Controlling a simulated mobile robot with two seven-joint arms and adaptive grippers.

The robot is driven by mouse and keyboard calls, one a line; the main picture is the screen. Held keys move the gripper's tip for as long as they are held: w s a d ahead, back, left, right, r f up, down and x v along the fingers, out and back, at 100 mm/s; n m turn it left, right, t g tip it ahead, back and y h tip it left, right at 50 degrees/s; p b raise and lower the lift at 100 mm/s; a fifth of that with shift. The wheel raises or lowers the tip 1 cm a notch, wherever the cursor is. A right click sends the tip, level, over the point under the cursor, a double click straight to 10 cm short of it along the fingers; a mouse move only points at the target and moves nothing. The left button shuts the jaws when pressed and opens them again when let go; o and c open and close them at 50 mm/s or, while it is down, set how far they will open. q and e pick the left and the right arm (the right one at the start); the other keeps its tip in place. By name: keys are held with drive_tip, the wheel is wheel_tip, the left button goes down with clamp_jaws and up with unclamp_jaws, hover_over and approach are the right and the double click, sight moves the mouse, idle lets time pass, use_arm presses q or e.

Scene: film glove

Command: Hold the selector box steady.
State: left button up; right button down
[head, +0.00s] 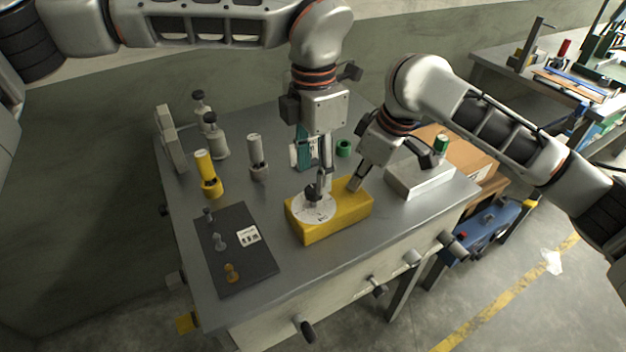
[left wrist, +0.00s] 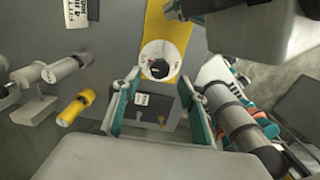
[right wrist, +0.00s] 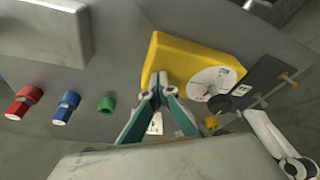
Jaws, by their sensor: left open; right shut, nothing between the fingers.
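The selector box is a yellow block (head: 350,214) on the grey table, with a white round dial (head: 314,209) and a black knob (head: 312,191) on its top. My left gripper (head: 323,186) is above the dial, pointing down. In the left wrist view its fingers (left wrist: 160,82) are apart, with the dial (left wrist: 172,54) and knob (left wrist: 159,69) beyond them and nothing held. My right gripper (head: 355,185) is shut and empty, its tips at the box's back edge. In the right wrist view its closed tips (right wrist: 161,80) are at the yellow box (right wrist: 185,55); I cannot tell whether they touch it.
A dark mat (head: 260,272) with small pegs and a white label lies to the left. A yellow cylinder (head: 206,170) and grey cylinders stand behind it. A pale grey box (head: 420,180) is to the right. Red (right wrist: 25,100) and blue (right wrist: 66,106) cylinders show in the right wrist view.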

sight(314, 189)
use_arm(q)
wheel_tip(314, 189, up, 8)
use_arm(e)
drive_tip(key=shift+s+d+f, duration=0.1)
drive_tip(key=shift+d+f, duration=0.05)
drive_tip(key=shift+f, duration=0.25)
use_arm(q)
drive_tip(key=shift+s, duration=0.1)
use_arm(e)
drive_tip(key=shift+w+r, duration=0.2)
drive_tip(key=shift+r, duration=2.6)
drive_tip(key=shift+r, duration=1.5)
wheel_tip(314, 189, up, 3)
drive_tip(key=shift+f, duration=0.2)
